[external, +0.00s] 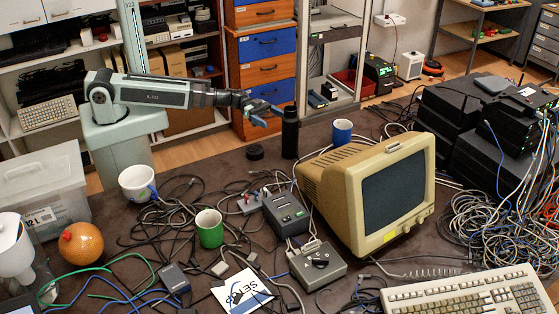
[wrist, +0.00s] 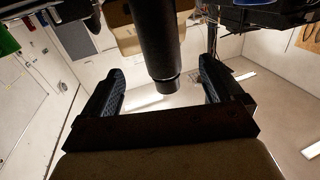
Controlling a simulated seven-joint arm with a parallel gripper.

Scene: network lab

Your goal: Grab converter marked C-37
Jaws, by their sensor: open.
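Dark grey boxes that may be converters stand on the table in the external view: one (external: 287,214) left of the monitor, a grey one with a round dial (external: 317,263) in front of it, and a small one (external: 174,278) at the front left. I cannot read a C-37 mark on any of them. My gripper (external: 268,112) is open and empty above the back of the table, close to a black bottle (external: 290,134). In the wrist view my open fingers (wrist: 163,88) stand apart, with the dark bottle (wrist: 156,40) showing between them.
A beige monitor (external: 370,195) stands right of the boxes. Blue (external: 342,131), white (external: 136,184) and green (external: 209,229) mugs, tangled cables (external: 480,230) and a keyboard (external: 470,294) crowd the table. A black lid (external: 254,152) lies near the bottle, with some bare tabletop around it.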

